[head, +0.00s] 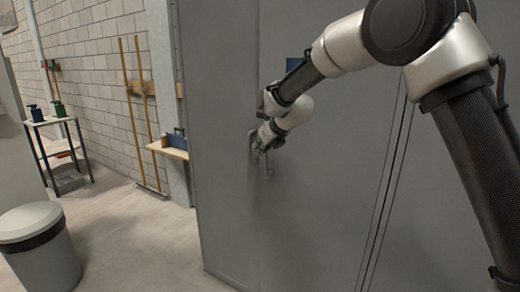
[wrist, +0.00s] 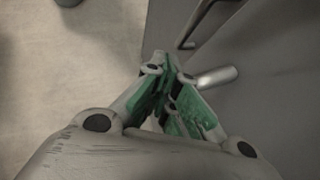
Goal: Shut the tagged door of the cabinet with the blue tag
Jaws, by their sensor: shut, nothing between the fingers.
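The tall grey cabinet (head: 225,210) fills the middle and right of the head view. A blue tag (head: 293,64) shows on its front, partly hidden behind my arm. My gripper (head: 259,147) is shut and empty, close to the metal handles (head: 268,168) on the cabinet front. In the wrist view its green-padded fingers (wrist: 168,62) point at the grey door surface (wrist: 265,70). A bar handle (wrist: 196,24) is just beyond the fingertips, and a short pale cylinder (wrist: 215,77) is right beside them. I cannot tell whether the fingers touch the door, or how far it stands open.
A round bin (head: 42,250) stands at the front left. A small table (head: 55,122) with bottles and a wall shelf (head: 170,149) with a blue box are further back. Free floor (head: 135,235) lies left of the cabinet.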

